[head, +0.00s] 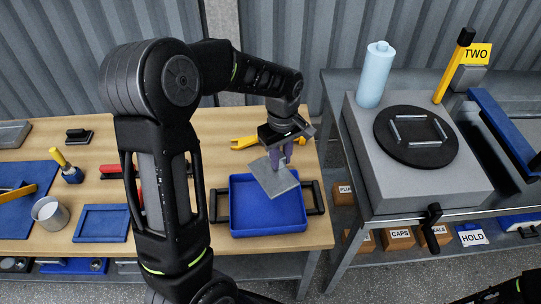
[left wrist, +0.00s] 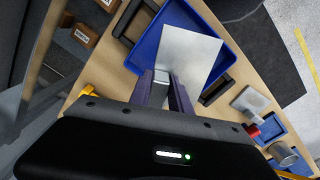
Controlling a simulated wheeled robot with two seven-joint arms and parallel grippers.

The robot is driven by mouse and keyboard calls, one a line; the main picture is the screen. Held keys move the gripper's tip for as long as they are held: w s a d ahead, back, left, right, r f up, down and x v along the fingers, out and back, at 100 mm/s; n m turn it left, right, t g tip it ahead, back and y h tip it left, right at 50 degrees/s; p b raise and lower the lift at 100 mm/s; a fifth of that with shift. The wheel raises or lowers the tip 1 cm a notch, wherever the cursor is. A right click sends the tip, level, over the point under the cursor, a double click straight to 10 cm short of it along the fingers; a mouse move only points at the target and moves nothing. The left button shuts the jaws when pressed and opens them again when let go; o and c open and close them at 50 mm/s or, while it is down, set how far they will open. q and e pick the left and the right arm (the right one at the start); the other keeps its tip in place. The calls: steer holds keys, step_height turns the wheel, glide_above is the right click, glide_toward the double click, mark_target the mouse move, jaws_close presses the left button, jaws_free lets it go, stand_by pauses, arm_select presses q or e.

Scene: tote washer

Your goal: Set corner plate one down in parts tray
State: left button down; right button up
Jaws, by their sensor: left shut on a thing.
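My left gripper (head: 278,160) is shut on a thin grey square plate, corner plate one (head: 275,181), gripping it near its far edge. In the head view the plate is over the back part of the blue parts tray (head: 268,218), which has a black handle on each side. The left wrist view shows the pale plate (left wrist: 187,55) between the fingertips and over the blue tray (left wrist: 146,48). The plate appears to be above the tray floor; the exact gap cannot be told. The tray floor looks empty where visible.
The wooden bench (head: 315,228) holds the tray. A yellow tool (head: 243,143) lies behind it. A small blue tray (head: 101,222), a metal cup (head: 49,213) and a brush (head: 68,167) lie left. A grey machine with a black disc (head: 415,150) stands right.

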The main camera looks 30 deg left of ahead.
mark_target(271, 169)
arm_select(q)
steer(key=s+a+n, duration=0.1)
steer(key=a+n, duration=0.1)
steer(key=n, duration=0.1)
steer(key=shift+s+a+f, duration=0.1)
steer(key=shift+s, duration=0.25)
steer(key=shift+f+b, duration=0.7)
steer(key=shift+f, duration=0.05)
steer(key=shift+f+b, duration=2.15)
steer(key=shift+f, duration=0.6)
steer(key=shift+f, duration=0.15)
steer(key=shift+f+b, duration=0.35)
steer(key=shift+b, duration=0.1)
